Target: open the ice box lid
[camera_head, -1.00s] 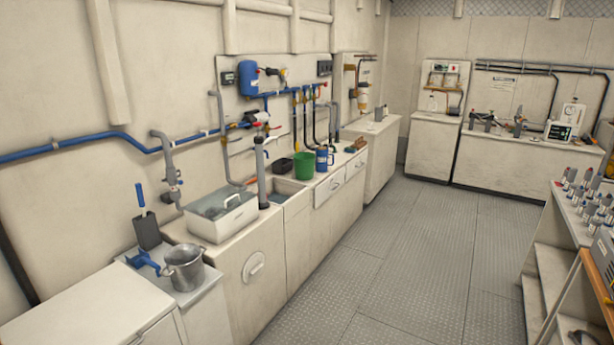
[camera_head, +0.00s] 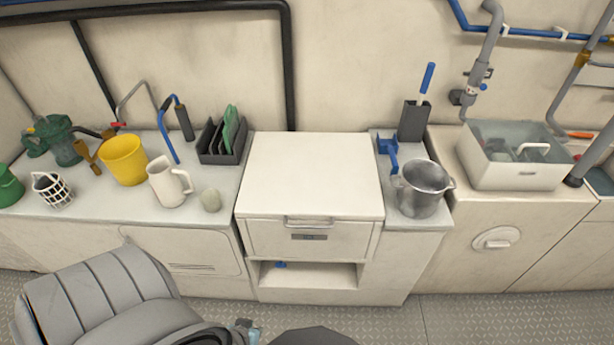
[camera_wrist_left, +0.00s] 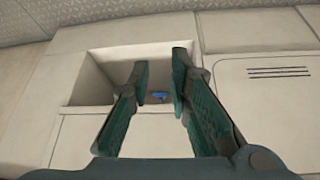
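The ice box is a white unit in the middle of the head view. Its flat white lid (camera_head: 312,175) lies closed on top, with a bar handle (camera_head: 308,222) at the lid's front edge. Below is a front panel with a small dark label, then an open cubby. My left gripper (camera_head: 246,331) shows only in part at the bottom of the head view, low in front of the unit and apart from the lid. In the left wrist view my left gripper (camera_wrist_left: 160,78) has its teal fingers apart, with nothing between them, facing the cubby. My right gripper is not in view.
A small blue object (camera_wrist_left: 160,96) lies in the cubby. The left counter holds a yellow bucket (camera_head: 123,160), a white jug (camera_head: 168,182) and a dark rack (camera_head: 222,143). To the right stand a metal pot (camera_head: 421,190) and a white basin (camera_head: 515,165). The lid's top is bare.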

